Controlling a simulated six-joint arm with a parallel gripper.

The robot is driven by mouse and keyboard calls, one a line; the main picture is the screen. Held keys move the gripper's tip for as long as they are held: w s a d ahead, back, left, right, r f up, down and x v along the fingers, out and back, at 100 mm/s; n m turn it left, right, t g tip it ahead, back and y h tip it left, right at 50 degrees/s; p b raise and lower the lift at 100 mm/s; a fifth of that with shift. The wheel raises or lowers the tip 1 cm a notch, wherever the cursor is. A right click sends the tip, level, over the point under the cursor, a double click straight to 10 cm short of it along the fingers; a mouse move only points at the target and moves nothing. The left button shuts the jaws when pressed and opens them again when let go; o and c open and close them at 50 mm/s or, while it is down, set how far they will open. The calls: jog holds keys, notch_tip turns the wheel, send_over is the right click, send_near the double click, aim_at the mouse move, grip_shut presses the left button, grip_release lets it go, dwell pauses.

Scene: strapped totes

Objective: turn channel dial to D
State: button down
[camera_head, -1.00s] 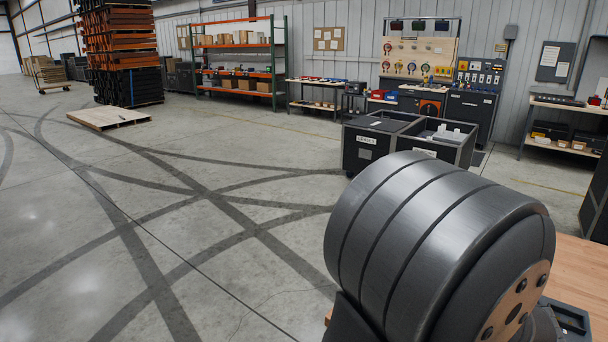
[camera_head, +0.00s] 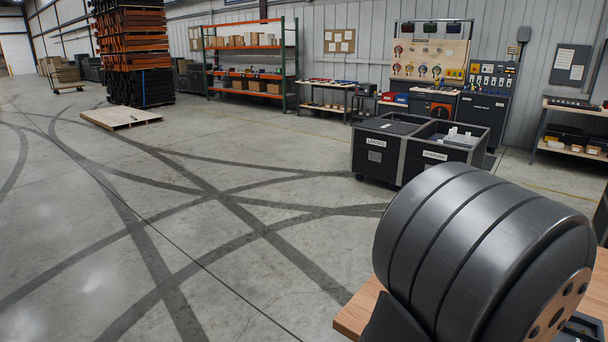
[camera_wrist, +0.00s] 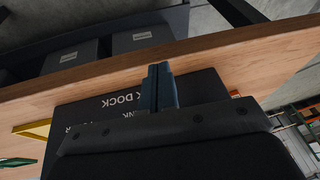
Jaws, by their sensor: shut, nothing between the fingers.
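I cannot make out a channel dial or a letter D in either view. My gripper (camera_wrist: 159,86) shows in the wrist view with its two blue-grey fingers together and nothing between them. It points across a dark panel with upside-down lettering that includes "DOCK" (camera_wrist: 122,102), towards a wooden table edge (camera_wrist: 215,48). I cannot tell whether the fingers touch either. In the head view the gripper is out of sight, and a dark rounded part of my arm fills the lower right.
A wooden tabletop (camera_head: 358,310) lies beside my arm. Two labelled dark bins (camera_head: 376,163) stand beyond it. At the back wall are a dark control cabinet (camera_head: 484,112), a pegboard bench and orange shelving (camera_head: 250,86). The floor at left is open, with a low pallet (camera_head: 120,117).

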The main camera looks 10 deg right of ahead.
jog(key=s+d+f+n+g+h, duration=0.2)
jog(key=s+d+f+n+h, duration=0.3)
jog(key=s, duration=0.3)
jog(key=w+a+r+n+t+h, duration=0.7)
jog(key=a+r+n+t, duration=0.35)
jog(key=n, duration=0.75)
jog(key=x, duration=0.7)
jog(key=shift+s+d+r, duration=0.15)
jog(key=shift+d+r, duration=0.05)
jog(key=shift+d, duration=0.05)
jog(key=shift+a+f+t, duration=0.1)
jog(key=shift+t, duration=0.15)
